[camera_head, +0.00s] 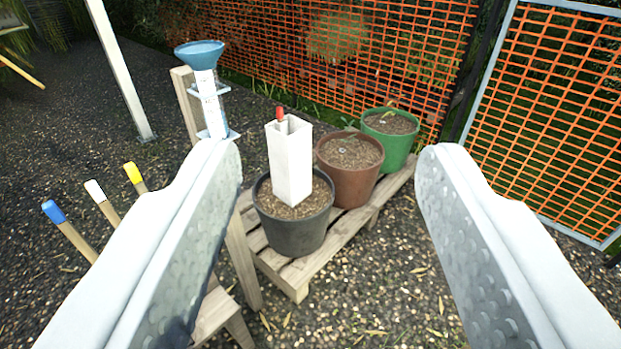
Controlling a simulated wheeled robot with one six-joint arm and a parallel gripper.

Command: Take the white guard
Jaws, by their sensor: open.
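The white guard (291,165) is a square, open-topped white tube. It stands upright in the soil of the dark grey pot (293,235), on the near end of a low wooden pallet bench. A red-tipped stake (280,114) shows inside its top, and the guard surrounds it. My gripper (330,150) is open, with one finger at the left and one at the right of the picture. The guard appears between the two fingers, farther off, and neither finger touches it.
A brown pot (350,185) and a green pot (390,152) stand behind on the slatted bench (335,238). A rain gauge with a blue funnel (200,50) is on a post at left. Colour-tipped stakes (97,200) stand lower left. Orange mesh fencing (400,50) closes the back.

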